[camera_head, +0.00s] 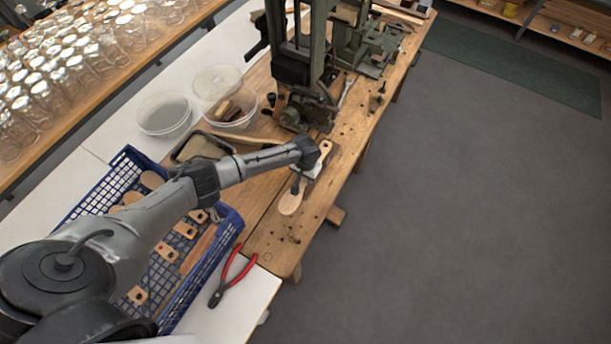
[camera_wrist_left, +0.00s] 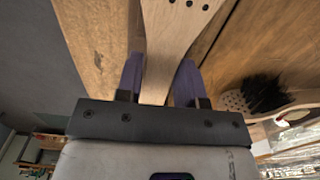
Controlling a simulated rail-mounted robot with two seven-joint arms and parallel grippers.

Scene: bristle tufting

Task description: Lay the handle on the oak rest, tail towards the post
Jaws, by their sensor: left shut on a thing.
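My left gripper (camera_head: 308,172) is over the wooden bench, beside the green machine. It is shut on the neck of a pale wooden handle (camera_head: 291,203). The handle's wide, dotted head points towards the near edge, and a pale end (camera_head: 325,149) shows beyond the gripper, towards the machine. In the left wrist view the handle (camera_wrist_left: 182,22) lies between two purple fingers (camera_wrist_left: 160,85), with drilled holes at the top. I cannot tell whether it touches what is below. I cannot clearly pick out the oak rest or the post. My right gripper is out of view.
A blue crate (camera_head: 232,226) with several handles stands under my left arm. Red pliers (camera_head: 232,275) lie near it. The green machine (camera_head: 300,60) and clear tubs (camera_head: 164,115) are beyond. A black-bristled brush (camera_wrist_left: 258,95) lies right in the wrist view. Floor is open at right.

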